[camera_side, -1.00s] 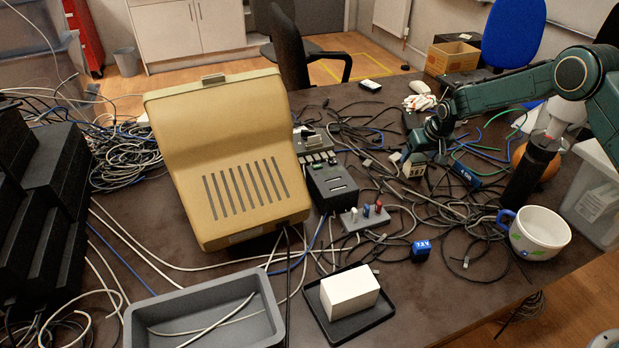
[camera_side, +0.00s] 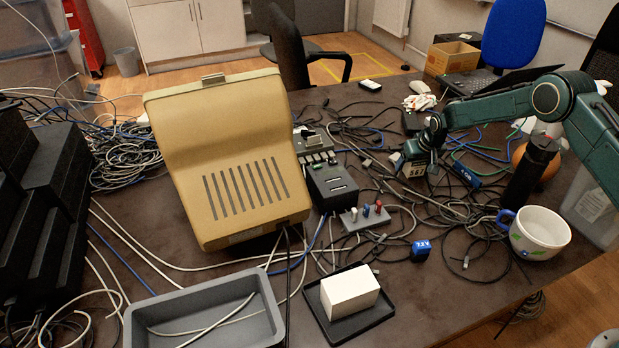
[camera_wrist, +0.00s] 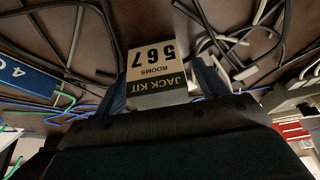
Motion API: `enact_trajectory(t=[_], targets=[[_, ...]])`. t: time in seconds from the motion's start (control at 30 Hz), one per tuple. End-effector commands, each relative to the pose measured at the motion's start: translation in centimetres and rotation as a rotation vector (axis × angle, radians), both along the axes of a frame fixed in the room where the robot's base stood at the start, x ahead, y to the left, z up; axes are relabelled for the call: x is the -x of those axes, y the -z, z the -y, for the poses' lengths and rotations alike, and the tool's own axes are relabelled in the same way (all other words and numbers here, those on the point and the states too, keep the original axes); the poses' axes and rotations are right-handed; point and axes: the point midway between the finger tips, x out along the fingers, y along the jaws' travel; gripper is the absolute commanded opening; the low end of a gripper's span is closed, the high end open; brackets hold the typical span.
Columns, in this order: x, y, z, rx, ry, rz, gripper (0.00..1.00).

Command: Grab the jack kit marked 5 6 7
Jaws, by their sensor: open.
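The jack kit marked 5 6 7 (camera_side: 416,171) is a small box with a pale label, on the cable-strewn table right of centre in the side view. In the wrist view the jack kit (camera_wrist: 157,68) shows upside down, with "JACK KIT" and "ROOMS 567" readable. My gripper (camera_side: 416,156) is low over the box in the side view. In the wrist view the fingers of my gripper (camera_wrist: 162,88) are open, one on each side of the box. I cannot tell whether they touch it.
Loose cables lie all around the box. A blue marked box (camera_side: 467,177) is close on its right, and another blue box (camera_side: 421,251) is nearer the front. A black bottle (camera_side: 530,170) and a white mug (camera_side: 540,232) stand to the right. A grey switch block (camera_side: 365,216) is to the left.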

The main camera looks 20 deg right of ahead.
Motion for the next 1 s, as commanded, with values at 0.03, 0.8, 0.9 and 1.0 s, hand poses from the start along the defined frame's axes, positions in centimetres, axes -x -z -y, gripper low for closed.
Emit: enact_trajectory(t=[0.03, 0.8, 0.9, 1.0], targets=[[0.0, 0.0, 0.0, 0.0, 0.0, 0.0, 0.73], [0.0, -0.05, -0.02, 0.0, 0.0, 0.0, 0.22], [0.0, -0.08, -0.02, 0.0, 0.0, 0.0, 0.22], [-0.01, -0.23, -0.02, 0.0, 0.0, 0.001, 0.22]])
